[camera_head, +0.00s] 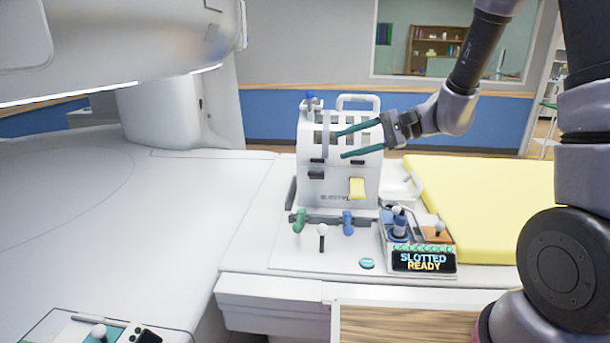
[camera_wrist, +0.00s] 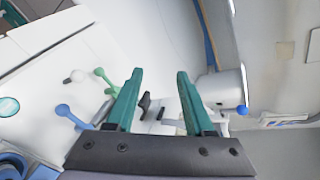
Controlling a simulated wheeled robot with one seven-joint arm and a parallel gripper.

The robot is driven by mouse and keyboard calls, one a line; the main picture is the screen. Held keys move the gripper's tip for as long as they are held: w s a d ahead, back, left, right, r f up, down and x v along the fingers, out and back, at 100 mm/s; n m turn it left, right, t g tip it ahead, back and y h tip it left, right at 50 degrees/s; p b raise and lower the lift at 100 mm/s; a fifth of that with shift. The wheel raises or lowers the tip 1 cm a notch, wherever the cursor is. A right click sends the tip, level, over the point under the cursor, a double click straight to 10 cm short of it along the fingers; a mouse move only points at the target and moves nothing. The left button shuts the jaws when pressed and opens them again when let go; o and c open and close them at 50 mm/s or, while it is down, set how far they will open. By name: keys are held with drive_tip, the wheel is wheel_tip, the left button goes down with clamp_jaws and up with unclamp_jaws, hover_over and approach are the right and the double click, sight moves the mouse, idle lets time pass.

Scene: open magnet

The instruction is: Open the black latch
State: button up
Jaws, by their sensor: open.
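The white slotted device (camera_head: 340,195) stands upright on the white table. A small black latch (camera_head: 316,175) sits on the left of its front face, and a yellow latch (camera_head: 357,188) sits lower right. My gripper (camera_head: 341,145) is at the upper front of the device, its two teal fingers apart, pointing left. The black latch is above-left of the yellow one and a little below-left of my fingertips. In the wrist view my gripper (camera_wrist: 160,73) is open with nothing held. A dark latch-like part (camera_wrist: 144,103) shows between the fingers there, apart from both as far as I can tell.
Green (camera_head: 299,220), white (camera_head: 322,231) and blue (camera_head: 348,224) knobs stand in front of the device. A control box with a "SLOTTED READY" display (camera_head: 423,261) is front right. A yellow pad (camera_head: 490,205) lies at right. The large white machine (camera_head: 120,45) overhangs the left.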

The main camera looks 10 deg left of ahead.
sight(309, 175)
drive_tip(key=w+f+m+t, duration=0.1)
drive_tip(key=w+f, duration=0.1)
drive_tip(key=f, duration=0.1)
drive_tip(key=w+a+f+m+t, duration=0.1)
drive_tip(key=w+f, duration=0.1)
drive_tip(key=f, duration=0.2)
drive_tip(key=w+a+f+m+t, duration=0.1)
drive_tip(key=w+f, duration=0.2)
drive_tip(key=f, duration=0.1)
drive_tip(key=shift+m+t+y, duration=0.3)
drive_tip(key=shift+m, duration=0.1)
drive_tip(key=x, duration=1)
drive_tip(key=shift+w+a+r, duration=0.1)
drive_tip(key=shift+a, duration=0.15)
clamp_jaws()
